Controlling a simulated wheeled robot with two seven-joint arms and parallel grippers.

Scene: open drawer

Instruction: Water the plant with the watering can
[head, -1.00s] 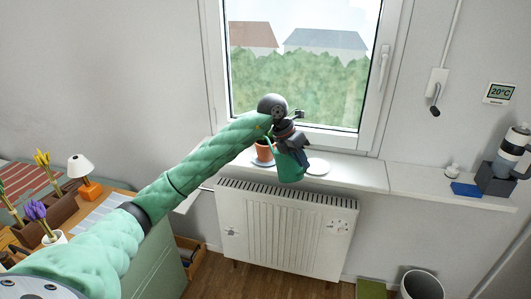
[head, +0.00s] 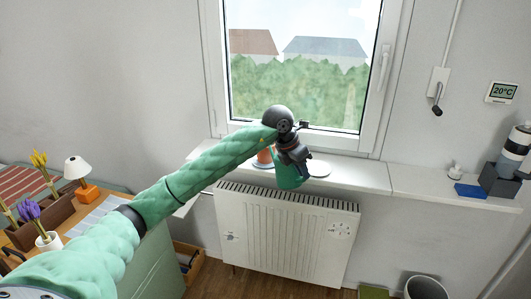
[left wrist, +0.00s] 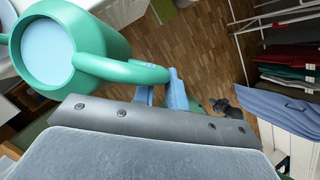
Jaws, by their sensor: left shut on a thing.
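My left gripper (head: 296,156) is shut on the green watering can (head: 288,177) in front of the window sill. In the left wrist view its blue fingers (left wrist: 175,90) close on the can's handle, and light blue water (left wrist: 47,52) shows in its round opening. The can looks tilted in the head view; its spout cannot be made out. A terracotta pot (head: 265,156) stands on the sill just left of the can, partly covered by my arm. Its plant is hidden behind my arm and wrist. My right gripper cannot be made out.
A white saucer (head: 319,168) lies on the sill (head: 365,178) right of the can. A radiator (head: 285,235) stands below, and the window (head: 300,75) is behind. A desk with a lamp (head: 78,170) and flowers is at left. The sill's middle right is clear.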

